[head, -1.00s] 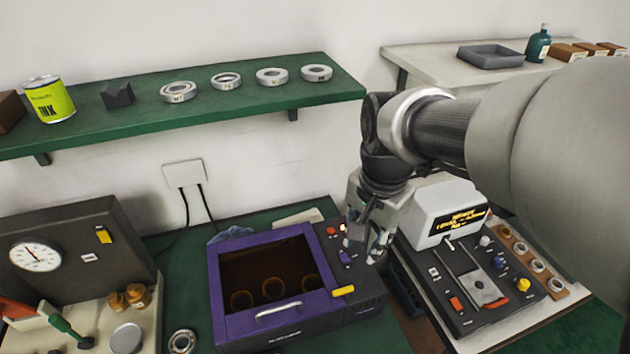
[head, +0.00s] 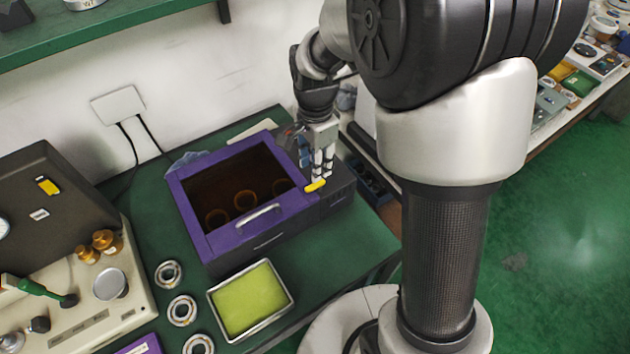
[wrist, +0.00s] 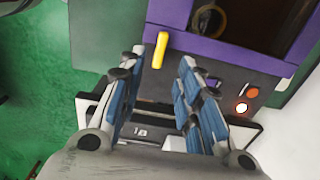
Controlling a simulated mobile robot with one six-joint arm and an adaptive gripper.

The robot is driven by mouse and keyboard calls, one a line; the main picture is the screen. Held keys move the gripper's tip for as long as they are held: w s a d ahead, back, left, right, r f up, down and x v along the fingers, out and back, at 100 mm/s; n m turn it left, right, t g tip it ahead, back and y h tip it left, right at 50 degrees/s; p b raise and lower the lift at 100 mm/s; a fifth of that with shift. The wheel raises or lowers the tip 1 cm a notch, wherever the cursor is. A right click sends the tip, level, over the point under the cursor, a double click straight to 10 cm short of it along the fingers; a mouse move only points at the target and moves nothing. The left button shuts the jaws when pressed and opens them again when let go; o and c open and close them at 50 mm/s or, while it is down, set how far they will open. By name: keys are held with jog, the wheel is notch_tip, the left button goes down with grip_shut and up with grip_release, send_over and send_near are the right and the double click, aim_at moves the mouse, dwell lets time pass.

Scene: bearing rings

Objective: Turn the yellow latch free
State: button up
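The yellow latch (head: 315,186) is a short bar at the front right corner of the purple-framed lid (head: 190,205) of a dark box. In the wrist view the latch (wrist: 160,52) stands just beyond the fingertips, roughly in line with the gap between them. My gripper (head: 318,172) points down, right above the latch in the head view. In the wrist view my gripper (wrist: 163,72) has its two blue-padded fingers spread wide with nothing between them. Whether a finger touches the latch cannot be told. The lid is down, and rings show dimly through its dark window.
A silver handle (head: 258,217) sits on the lid's front edge. A lit button (wrist: 241,107) and an orange one (wrist: 252,92) are on the box's panel. A green-filled tray (head: 213,305) and several bearing rings (head: 182,310) lie in front. A cream instrument (head: 75,325) stands at left.

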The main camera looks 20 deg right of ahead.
aim_at(315, 184)
notch_tip(315, 184, down, 7)
jog(key=shift+b, duration=0.95)
jog(key=shift+c, duration=0.4)
grip_shut()
